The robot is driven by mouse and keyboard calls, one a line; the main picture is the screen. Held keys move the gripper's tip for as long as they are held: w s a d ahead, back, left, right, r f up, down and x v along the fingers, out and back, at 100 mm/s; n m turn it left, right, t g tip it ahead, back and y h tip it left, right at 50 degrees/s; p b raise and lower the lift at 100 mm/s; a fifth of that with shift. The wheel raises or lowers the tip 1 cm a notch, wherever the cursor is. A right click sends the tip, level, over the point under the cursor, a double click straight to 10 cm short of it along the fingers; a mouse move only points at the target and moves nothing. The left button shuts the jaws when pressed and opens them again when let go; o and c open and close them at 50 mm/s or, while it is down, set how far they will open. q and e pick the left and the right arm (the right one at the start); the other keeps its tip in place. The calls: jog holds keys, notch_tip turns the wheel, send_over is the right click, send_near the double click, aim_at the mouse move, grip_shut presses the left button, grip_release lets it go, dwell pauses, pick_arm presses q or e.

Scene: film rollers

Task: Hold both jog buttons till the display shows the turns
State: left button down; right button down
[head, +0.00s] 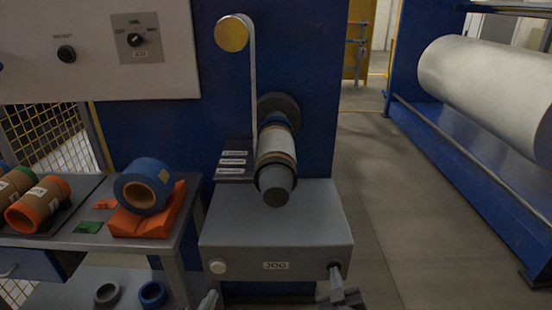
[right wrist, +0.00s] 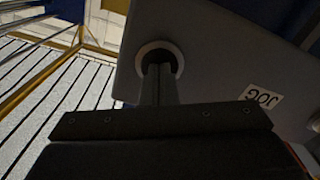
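The grey jog box (head: 275,262) carries a JOG label and has a jog button at each end of its front. The left jog button (head: 218,267) is pale and uncovered. The right jog button is hidden behind my right gripper (head: 336,272), leaving its pale round collar (right wrist: 158,47) visible in the right wrist view. My right gripper's fingers are together, with their tips at the button; I cannot tell how far it is pressed. My left gripper (head: 208,301) shows only partly at the bottom edge, below and apart from the left button. No readable turns display is in view.
A roller with wound film (head: 276,143) sits above the box, with a strip running up to a yellow roller (head: 232,34). A side table holds a blue roll (head: 146,187) on an orange block (head: 150,222). A panel with knobs (head: 135,40) is upper left.

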dwell(0.3)
jog(key=s+p, duration=0.4)
jog(key=s, duration=0.3)
dwell(0.5)
